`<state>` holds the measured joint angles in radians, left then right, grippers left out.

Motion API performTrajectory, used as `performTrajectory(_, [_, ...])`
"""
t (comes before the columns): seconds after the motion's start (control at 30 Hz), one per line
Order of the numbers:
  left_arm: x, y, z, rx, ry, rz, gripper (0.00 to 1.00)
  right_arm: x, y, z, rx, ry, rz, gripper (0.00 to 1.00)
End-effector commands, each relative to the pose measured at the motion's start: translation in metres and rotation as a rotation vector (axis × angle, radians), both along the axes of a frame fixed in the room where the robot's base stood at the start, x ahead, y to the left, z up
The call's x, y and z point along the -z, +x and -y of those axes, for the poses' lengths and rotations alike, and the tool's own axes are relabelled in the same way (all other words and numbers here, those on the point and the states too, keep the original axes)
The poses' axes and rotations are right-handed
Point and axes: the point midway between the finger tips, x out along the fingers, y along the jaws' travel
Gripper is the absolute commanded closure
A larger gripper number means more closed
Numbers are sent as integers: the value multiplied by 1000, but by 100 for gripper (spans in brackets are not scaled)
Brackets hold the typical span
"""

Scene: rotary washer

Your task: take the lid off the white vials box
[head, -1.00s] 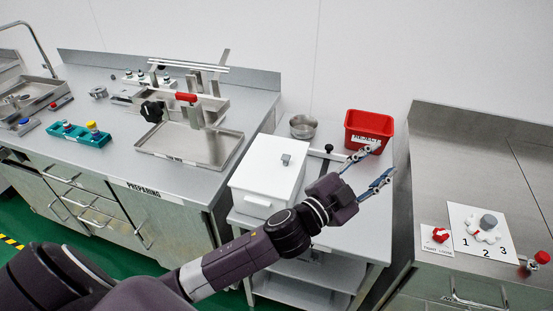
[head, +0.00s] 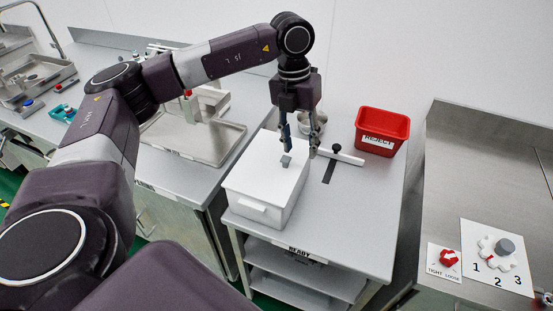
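The white vials box (head: 262,203) stands on a small steel cart, with its white lid (head: 256,176) on top. A small grey knob (head: 286,160) sticks up from the lid. My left gripper (head: 299,150) points down from above, over the far part of the lid. Its two fingers are apart, and the knob shows below and between them. I cannot tell whether a finger touches the knob. My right gripper is not in view.
A red "REJECT" bin (head: 382,131) and a metal bowl (head: 312,123) stand behind the box on the cart. A steel tray (head: 190,142) is on the left bench. A plate with a numbered dial (head: 497,254) lies on the right bench.

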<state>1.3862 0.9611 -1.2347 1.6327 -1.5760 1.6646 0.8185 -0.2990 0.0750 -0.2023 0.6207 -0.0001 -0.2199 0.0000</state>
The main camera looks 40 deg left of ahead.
Motion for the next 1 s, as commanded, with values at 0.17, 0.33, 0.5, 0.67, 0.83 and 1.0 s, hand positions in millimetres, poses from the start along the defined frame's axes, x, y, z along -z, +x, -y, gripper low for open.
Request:
performTrajectory(0.17, [-12, -5, -46, -72, 122, -24, 61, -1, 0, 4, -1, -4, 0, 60])
performTrajectory(0.33, [4, -6, -49, -77, 133, -31, 61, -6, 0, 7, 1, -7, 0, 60])
performTrajectory(0.5, [21, -5, -45, -75, 132, -31, 61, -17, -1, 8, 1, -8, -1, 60])
performTrajectory(0.67, [47, -3, -41, -76, 131, -30, 61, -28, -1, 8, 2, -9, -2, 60])
performTrajectory(0.83, [61, -2, -41, -76, 129, -28, 61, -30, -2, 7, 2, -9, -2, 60])
performTrajectory(1.0, [63, -2, -41, -76, 128, -27, 61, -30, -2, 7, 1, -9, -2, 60])
